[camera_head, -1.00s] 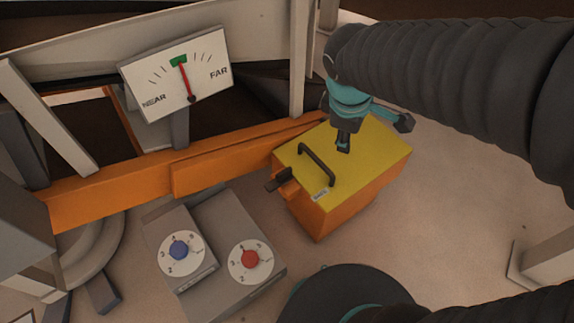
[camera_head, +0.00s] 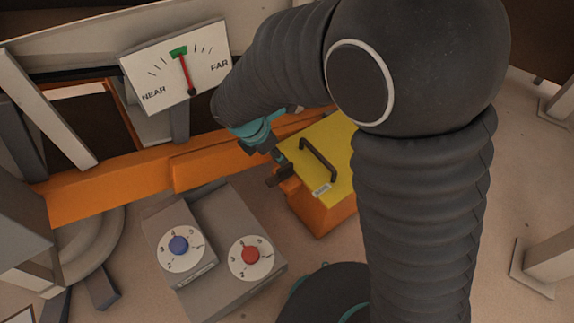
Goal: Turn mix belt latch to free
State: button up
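A yellow-topped orange box (camera_head: 335,145) stands right of centre with a black bar handle (camera_head: 318,160) on its lid. A small dark lever (camera_head: 279,177), which looks like the latch, sticks out from an orange bracket on the box's left side. My gripper (camera_head: 277,156) points down just above the lever, near the lid's left corner. Whether it touches the lever I cannot tell. My arm hides most of the gripper and the box's right side. The fingers are too small and covered to show open or shut.
A grey control box with a blue knob (camera_head: 179,245) and a red knob (camera_head: 250,255) stands at lower left of the yellow box. An orange beam (camera_head: 120,183) runs behind it. A NEAR–FAR gauge (camera_head: 160,85) has its needle on the green mark.

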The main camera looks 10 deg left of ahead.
aim_at(286, 166)
jog(key=b+x, duration=0.1)
jog(key=x, duration=0.8)
jog(key=shift+f, duration=0.15)
grip_shut()
